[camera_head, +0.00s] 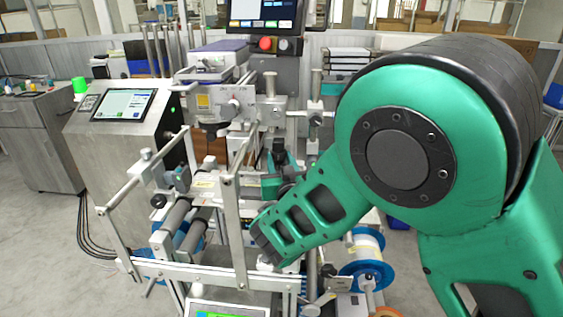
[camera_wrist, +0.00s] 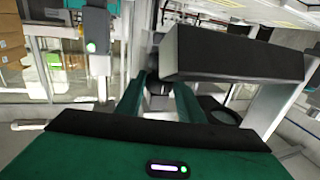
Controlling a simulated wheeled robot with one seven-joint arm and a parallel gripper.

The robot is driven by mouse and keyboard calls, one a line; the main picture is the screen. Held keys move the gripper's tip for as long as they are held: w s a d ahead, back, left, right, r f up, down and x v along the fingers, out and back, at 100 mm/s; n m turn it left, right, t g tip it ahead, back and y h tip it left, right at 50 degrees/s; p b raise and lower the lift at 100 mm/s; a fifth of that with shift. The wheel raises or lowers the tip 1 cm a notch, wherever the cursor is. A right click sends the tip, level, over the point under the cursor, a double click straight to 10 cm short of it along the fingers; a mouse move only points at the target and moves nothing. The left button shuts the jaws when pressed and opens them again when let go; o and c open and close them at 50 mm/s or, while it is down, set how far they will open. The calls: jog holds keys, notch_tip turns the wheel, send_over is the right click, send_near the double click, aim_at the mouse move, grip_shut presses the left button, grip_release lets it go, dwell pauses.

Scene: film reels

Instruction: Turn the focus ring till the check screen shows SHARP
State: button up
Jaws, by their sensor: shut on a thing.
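My gripper (camera_wrist: 160,94) shows in the wrist view with its two green fingers angled in toward a small dark part (camera_wrist: 158,82) between their tips. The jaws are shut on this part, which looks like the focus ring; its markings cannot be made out. In the head view my gripper (camera_head: 281,168) is at the middle of the machine, largely hidden behind my green arm. The focus ring cannot be made out clearly there. A screen with a green display (camera_head: 216,313) is cut off at the bottom edge. I cannot read SHARP on any screen.
A dark monitor (camera_head: 262,14) stands at the top, above a red button (camera_head: 265,43). A grey cabinet with a tilted touch panel (camera_head: 123,105) is at left. Metal rods and rollers (camera_head: 172,222) crowd the left side of my gripper. A blue-edged reel (camera_head: 366,250) is below my arm.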

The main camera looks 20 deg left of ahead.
jog(key=o, duration=1.1)
jog(key=shift+d, duration=0.1)
jog(key=shift+c, duration=0.2)
jog(key=v, duration=1)
jog(key=shift+s+d, duration=0.2)
jog(key=shift+s, duration=0.05)
